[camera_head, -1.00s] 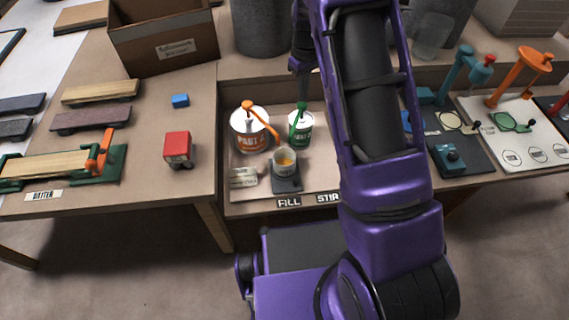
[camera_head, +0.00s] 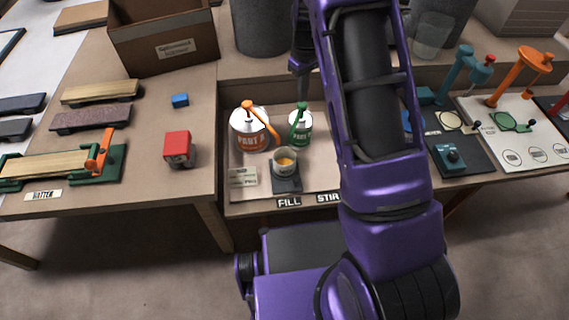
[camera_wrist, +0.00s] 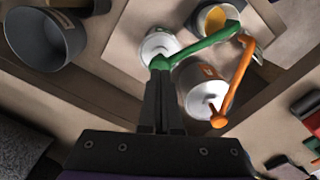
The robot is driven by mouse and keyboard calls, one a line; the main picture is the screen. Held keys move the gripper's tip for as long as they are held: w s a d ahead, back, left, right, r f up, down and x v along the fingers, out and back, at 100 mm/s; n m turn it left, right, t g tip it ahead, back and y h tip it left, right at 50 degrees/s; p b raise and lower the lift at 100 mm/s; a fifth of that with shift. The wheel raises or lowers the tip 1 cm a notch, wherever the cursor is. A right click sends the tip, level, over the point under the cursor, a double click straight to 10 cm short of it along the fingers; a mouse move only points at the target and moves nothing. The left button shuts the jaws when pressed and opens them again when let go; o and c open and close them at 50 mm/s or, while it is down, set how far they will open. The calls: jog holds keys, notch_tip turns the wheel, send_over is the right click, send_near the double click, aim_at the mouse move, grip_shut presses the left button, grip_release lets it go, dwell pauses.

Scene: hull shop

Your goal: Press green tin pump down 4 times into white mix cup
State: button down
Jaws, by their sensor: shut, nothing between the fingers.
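The green tin (camera_head: 299,142) stands on the tray, with its green pump (camera_head: 300,117) on top and the spout reaching toward the white mix cup (camera_head: 284,162). The cup sits on a dark pad and holds some orange-yellow liquid. In the wrist view the green pump head (camera_wrist: 160,62) is right at my fingertips, and the cup (camera_wrist: 215,20) lies beyond the spout. My gripper (camera_wrist: 160,75) is shut and empty, pointing down over the pump head. I cannot tell whether it touches the head. In the head view my gripper (camera_head: 299,70) is just above and behind the tin.
A larger orange-labelled tin (camera_head: 249,132) with an orange pump (camera_head: 262,119) stands close left of the green tin, its spout also toward the cup. Grey bins (camera_head: 262,25) stand behind.

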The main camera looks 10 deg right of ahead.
jog(key=shift+f+b, duration=0.9)
jog(key=shift+f, duration=0.55)
jog(key=shift+r+p, duration=0.95)
jog(key=shift+r, duration=0.55)
jog(key=shift+f, duration=0.2)
jog(key=shift+f+b, duration=1)
jog(key=shift+f, duration=0.3)
jog(key=shift+r, duration=0.1)
jog(key=shift+r+p, duration=0.95)
jog(key=shift+r, duration=0.4)
